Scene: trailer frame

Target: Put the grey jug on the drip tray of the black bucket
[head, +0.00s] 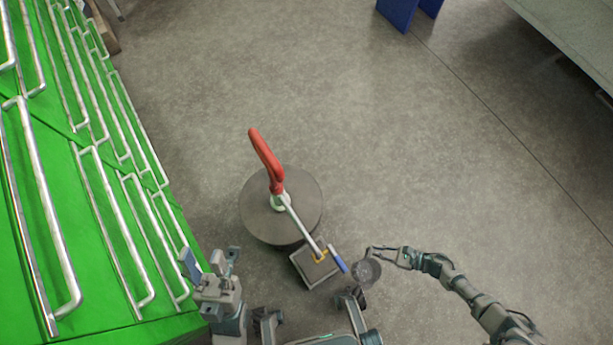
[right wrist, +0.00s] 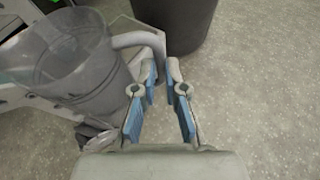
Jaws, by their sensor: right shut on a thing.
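The grey jug (head: 365,272) is off to the right of the drip tray (head: 312,276) in the head view, apart from it. My right gripper (head: 372,252) is shut on the jug's handle. In the right wrist view the handle of the jug (right wrist: 78,65) runs to the fingertips (right wrist: 160,78), and the jug looks roughly upright. The black bucket (head: 258,222) stands on the floor, and its tray juts out on the near right side. My left gripper (head: 209,262) is open and empty, left of the bucket's near side.
A red lever (head: 264,157) rises above the bucket lid. Green cabinets with metal handles (head: 120,220) line the left. The floor right of the bucket is clear.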

